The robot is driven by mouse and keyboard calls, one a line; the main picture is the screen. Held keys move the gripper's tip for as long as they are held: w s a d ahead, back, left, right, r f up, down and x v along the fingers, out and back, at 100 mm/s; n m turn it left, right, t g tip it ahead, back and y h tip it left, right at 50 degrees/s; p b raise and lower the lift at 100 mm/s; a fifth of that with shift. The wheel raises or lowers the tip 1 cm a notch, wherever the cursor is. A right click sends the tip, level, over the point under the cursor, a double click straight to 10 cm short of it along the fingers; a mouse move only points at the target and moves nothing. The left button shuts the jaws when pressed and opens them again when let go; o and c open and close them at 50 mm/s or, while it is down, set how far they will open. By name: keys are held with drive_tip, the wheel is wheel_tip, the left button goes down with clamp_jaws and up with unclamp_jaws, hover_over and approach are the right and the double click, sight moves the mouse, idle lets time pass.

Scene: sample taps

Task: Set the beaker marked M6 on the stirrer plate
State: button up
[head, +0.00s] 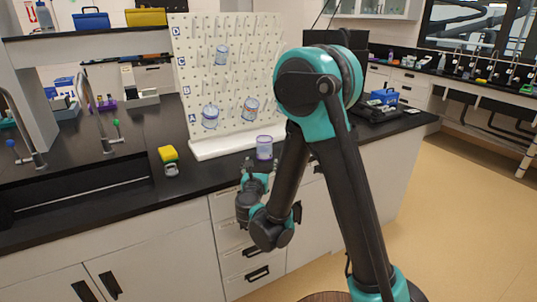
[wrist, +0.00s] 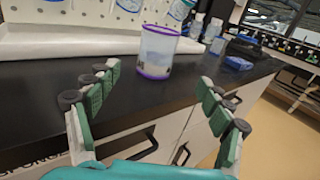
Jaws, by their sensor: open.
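A clear beaker with purple rims (head: 264,148) stands upright on the black counter in front of the pegboard. It also shows in the wrist view (wrist: 157,52), where no M6 mark can be read on it. My gripper (head: 258,172) is open and empty at the counter's front edge, just short of this beaker. In the wrist view the two green-padded fingers (wrist: 158,80) are spread wide, with the beaker beyond them, between their lines and not touched. Other beakers hang on the pegboard: one high (head: 221,54), one low left (head: 210,117), one low right (head: 250,107). I cannot make out a stirrer plate.
The white pegboard (head: 180,75) stands on a white base behind the beaker. Bottles (wrist: 212,30) and a blue item (wrist: 238,63) stand right of the beaker.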

drive_tip(key=w, duration=1)
drive_tip(key=shift+w+d+r, duration=0.1)
drive_tip(key=shift+w+d, duration=0.05)
drive_tip(key=shift+w, duration=0.1)
drive_tip(key=shift+w+r, duration=0.15)
drive_tip(key=shift+w, duration=1.3)
drive_tip(key=shift+w+r, duration=0.15)
drive_tip(key=shift+w, duration=1.25)
drive_tip(key=c, duration=1.5)
drive_tip(key=shift+c, duration=0.2)
drive_tip(key=shift+r, duration=0.2)
